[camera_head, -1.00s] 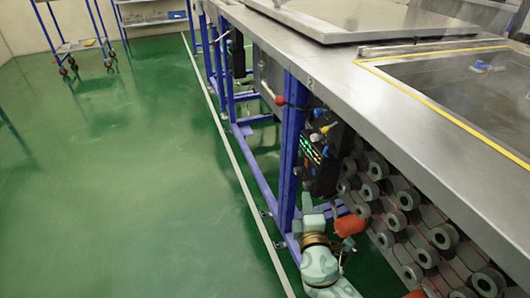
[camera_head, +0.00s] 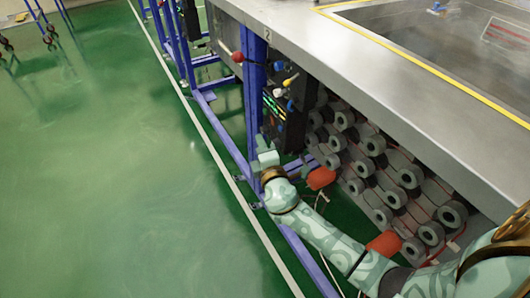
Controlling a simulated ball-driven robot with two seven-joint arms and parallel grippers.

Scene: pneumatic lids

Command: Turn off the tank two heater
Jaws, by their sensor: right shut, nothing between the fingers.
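Tank two (camera_head: 395,60) is a steel bench-like tank marked "2" on its front edge. Under its near edge hangs a dark control box (camera_head: 270,128) with small lit green indicators, beside a blue frame post (camera_head: 252,95). Which control on the box is the heater's is too small to tell. My right gripper (camera_head: 264,146) is shut and empty, just below and left of the box, in front of the post. Whether it touches the box or the post cannot be told. My left gripper is out of view.
A red ball handle (camera_head: 238,57) and blue, yellow and white valve knobs (camera_head: 290,80) stick out above the box. Rows of grey cylinders (camera_head: 385,170) and red-orange parts (camera_head: 321,178) sit under the tank.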

